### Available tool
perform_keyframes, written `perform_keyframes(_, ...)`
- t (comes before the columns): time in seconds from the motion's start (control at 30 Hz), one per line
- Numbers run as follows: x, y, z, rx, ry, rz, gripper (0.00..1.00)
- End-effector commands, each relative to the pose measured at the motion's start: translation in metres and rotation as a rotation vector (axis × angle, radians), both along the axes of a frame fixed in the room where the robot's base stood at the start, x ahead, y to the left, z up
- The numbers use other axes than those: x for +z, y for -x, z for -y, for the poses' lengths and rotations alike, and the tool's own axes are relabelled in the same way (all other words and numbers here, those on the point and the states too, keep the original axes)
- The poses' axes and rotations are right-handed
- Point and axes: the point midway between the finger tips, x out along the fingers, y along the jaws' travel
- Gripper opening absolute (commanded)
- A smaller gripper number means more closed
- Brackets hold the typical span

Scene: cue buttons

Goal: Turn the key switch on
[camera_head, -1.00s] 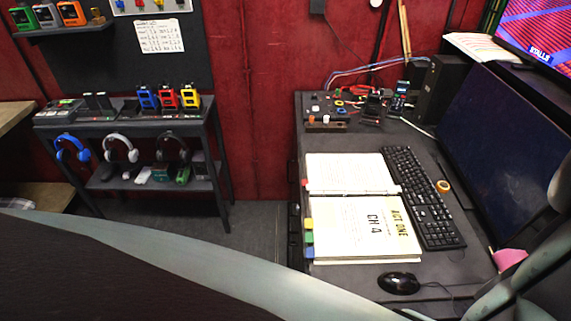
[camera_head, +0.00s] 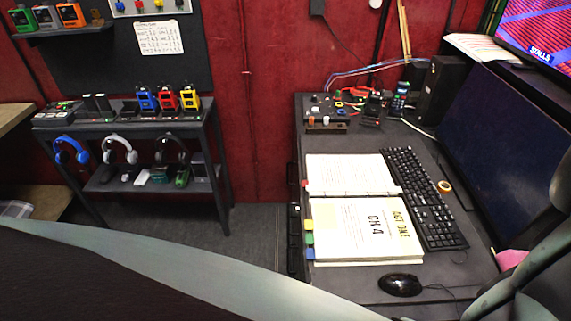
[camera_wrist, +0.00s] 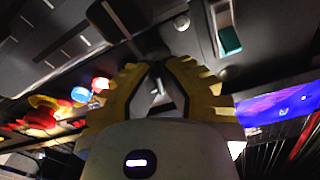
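The dark cue-button panel (camera_head: 313,116) stands at the back left of the desk, with small coloured buttons on it. I cannot make out the key switch for certain in either view. In the wrist view, my gripper (camera_wrist: 156,68) has yellow ridged fingers whose tips lean close together in front of a dark grey panel surface. A small grey patch shows between the fingers; I cannot tell whether it is held. A teal rocker-like part (camera_wrist: 229,40) lies beyond the right finger. Red, blue and yellow round parts (camera_wrist: 46,102) blur at the left. My gripper is outside the head view.
On the desk (camera_head: 375,144) lie an open script binder (camera_head: 360,230), a keyboard (camera_head: 425,198), a mouse (camera_head: 400,285) and an orange tape roll (camera_head: 445,187). A large dark monitor (camera_head: 505,135) bounds the right. A shelf of headsets (camera_head: 120,150) stands at left.

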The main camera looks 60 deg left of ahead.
Motion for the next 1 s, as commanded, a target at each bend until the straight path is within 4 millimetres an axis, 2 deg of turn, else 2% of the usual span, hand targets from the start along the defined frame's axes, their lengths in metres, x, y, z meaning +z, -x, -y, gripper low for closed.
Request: perform_keyframes(1.0,-0.0047,0.0017,0.0019,-0.145,-0.789,0.532,0.0)
